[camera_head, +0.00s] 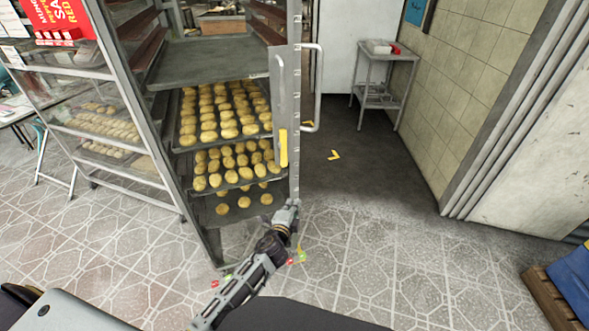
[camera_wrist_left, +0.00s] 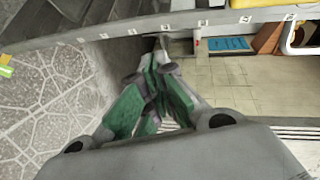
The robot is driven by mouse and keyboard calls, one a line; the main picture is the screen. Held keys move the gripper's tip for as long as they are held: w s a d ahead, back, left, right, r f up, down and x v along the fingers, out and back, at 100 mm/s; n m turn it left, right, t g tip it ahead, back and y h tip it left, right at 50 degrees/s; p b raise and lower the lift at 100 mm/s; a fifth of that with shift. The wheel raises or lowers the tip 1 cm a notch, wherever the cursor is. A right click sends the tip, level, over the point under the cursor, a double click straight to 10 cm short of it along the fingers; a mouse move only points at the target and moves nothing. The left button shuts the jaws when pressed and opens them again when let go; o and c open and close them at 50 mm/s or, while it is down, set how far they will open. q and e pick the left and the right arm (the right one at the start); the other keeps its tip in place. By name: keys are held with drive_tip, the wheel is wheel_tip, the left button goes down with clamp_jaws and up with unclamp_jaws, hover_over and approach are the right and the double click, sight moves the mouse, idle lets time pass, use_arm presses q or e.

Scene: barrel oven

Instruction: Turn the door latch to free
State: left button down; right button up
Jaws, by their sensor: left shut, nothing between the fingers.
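The door latch looks to be the yellow upright handle (camera_head: 283,148) on a grey plate at the edge of the tall rack. It stands roughly upright. A yellow piece at the upper right of the left wrist view (camera_wrist_left: 289,38) looks like the same handle. My left gripper (camera_head: 291,208) is low beside the rack's front post, below the yellow handle and apart from it. Its green-padded fingers (camera_wrist_left: 158,62) are shut with nothing between them. My right gripper is not in view.
The tall rack's post (camera_head: 296,120) carries a long grey pull handle (camera_head: 318,88). Trays (camera_head: 180,143) of buns fill the rack. A small metal table (camera_head: 385,58) stands at the back. The tiled floor right of the rack is clear. A wooden pallet (camera_head: 545,300) lies at lower right.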

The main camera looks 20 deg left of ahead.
sight(284, 153)
use_arm(q)
wheel_tip(284, 153, up, 11)
drive_tip(key=w+d+m+t+b, duration=0.1)
drive_tip(key=t, duration=0.1)
drive_tip(key=shift+w+d+f+m, duration=0.15)
drive_tip(key=shift+f+m, duration=0.05)
drive_tip(key=shift+m, duration=0.2)
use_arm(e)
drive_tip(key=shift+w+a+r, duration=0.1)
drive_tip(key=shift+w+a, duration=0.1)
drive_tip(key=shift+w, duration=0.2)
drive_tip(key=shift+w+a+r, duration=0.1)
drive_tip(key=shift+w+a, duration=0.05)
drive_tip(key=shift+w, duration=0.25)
use_arm(q)
drive_tip(key=shift+w, duration=0.2)
drive_tip(key=w+a, duration=0.1)
drive_tip(key=w, duration=0.1)
drive_tip(key=w+a, duration=0.1)
drive_tip(key=w, duration=0.2)
drive_tip(key=w+a, duration=0.2)
drive_tip(key=w, duration=0.1)
drive_tip(key=shift+w, duration=0.1)
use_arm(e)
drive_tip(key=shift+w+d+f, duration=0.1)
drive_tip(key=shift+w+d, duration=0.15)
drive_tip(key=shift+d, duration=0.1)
